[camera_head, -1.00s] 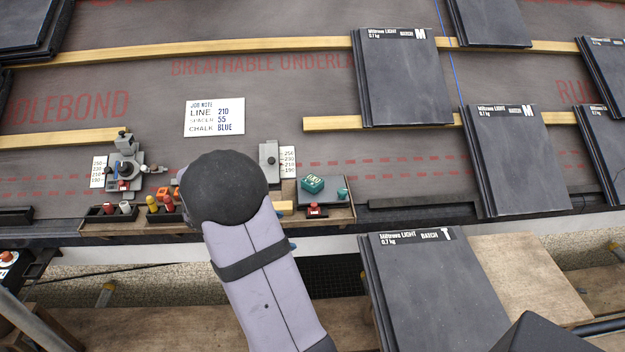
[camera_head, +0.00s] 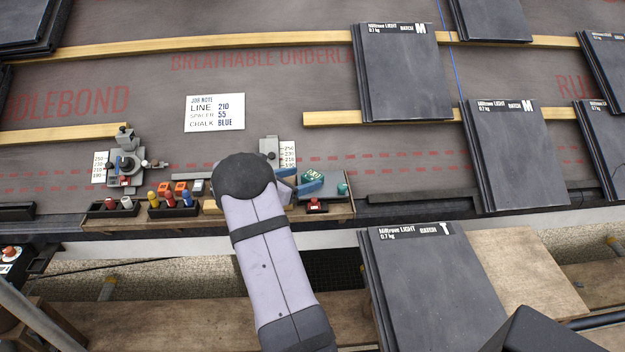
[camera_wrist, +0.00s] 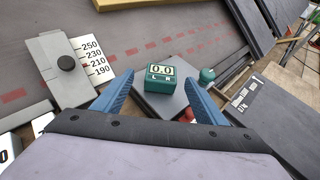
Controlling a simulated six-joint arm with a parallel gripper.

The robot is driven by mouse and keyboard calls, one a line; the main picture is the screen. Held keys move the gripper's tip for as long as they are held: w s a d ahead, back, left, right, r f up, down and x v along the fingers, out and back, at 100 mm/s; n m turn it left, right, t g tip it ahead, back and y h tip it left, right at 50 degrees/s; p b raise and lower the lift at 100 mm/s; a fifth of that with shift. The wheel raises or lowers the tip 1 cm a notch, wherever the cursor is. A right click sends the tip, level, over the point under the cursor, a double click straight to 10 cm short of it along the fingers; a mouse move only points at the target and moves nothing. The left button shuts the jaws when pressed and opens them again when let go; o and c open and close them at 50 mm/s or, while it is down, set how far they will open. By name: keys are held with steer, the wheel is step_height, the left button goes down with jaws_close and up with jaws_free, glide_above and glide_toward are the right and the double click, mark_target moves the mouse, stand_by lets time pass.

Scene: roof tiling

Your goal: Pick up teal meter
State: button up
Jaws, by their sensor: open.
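The teal meter (camera_wrist: 160,80) is a small box with a white "00" display and the letters L and R. It rests on a dark grey plate (camera_wrist: 176,104), between and ahead of my fingertips in the wrist view. My gripper (camera_wrist: 165,92) is open and empty, with one blue finger on each side of the meter. It also shows in the head view (camera_head: 303,180), pointing right, partly hidden by my arm.
A teal knob (camera_wrist: 207,75) stands right of the meter. A grey gauge block (camera_wrist: 63,65) with a number scale stands left. A red button (camera_head: 316,206) sits in front of the plate. Slate tiles (camera_head: 403,75) lie further right. Coloured markers (camera_head: 170,199) stand left of my arm.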

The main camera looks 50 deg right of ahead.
mark_target(311, 176)
steer(key=shift+b+x, duration=0.55)
steer(key=shift+x, duration=2.05)
steer(key=shift+s, duration=0.1)
steer(key=c, duration=1.3)
steer(key=shift+r, duration=0.1)
